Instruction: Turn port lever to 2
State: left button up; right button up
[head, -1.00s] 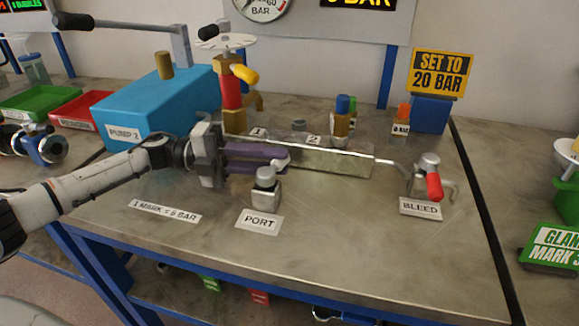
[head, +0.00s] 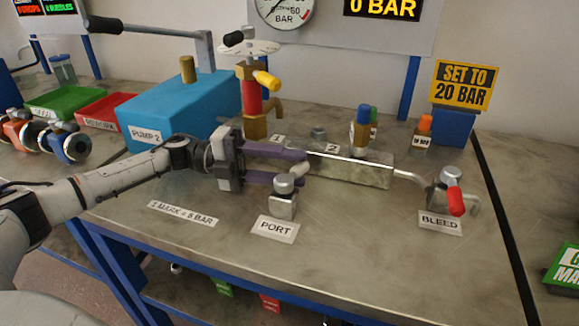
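The port valve (head: 284,196) is a short silver post behind its PORT label (head: 275,229). A pale lever end (head: 298,168) shows just above the valve, at the fingertips of my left gripper (head: 296,167). The rest of the lever is hard to make out. My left gripper's two purple fingers are spread apart, one behind the lever and one partly hidden beside the valve. I cannot tell whether either touches the lever. The mark plates 1 (head: 277,138) and 2 (head: 332,149) stand behind, 2 to the right. My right gripper is out of view.
A long metal block (head: 350,168) lies behind the port valve. The red-handled bleed valve (head: 454,199) is at right. The blue pump (head: 165,103) and a red and brass valve column (head: 252,100) stand behind my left arm. The table front is clear.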

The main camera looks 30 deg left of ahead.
pick_arm(q)
jog(key=b+v, duration=0.1)
jog(key=v, duration=0.6)
jog(key=shift+a, duration=0.2)
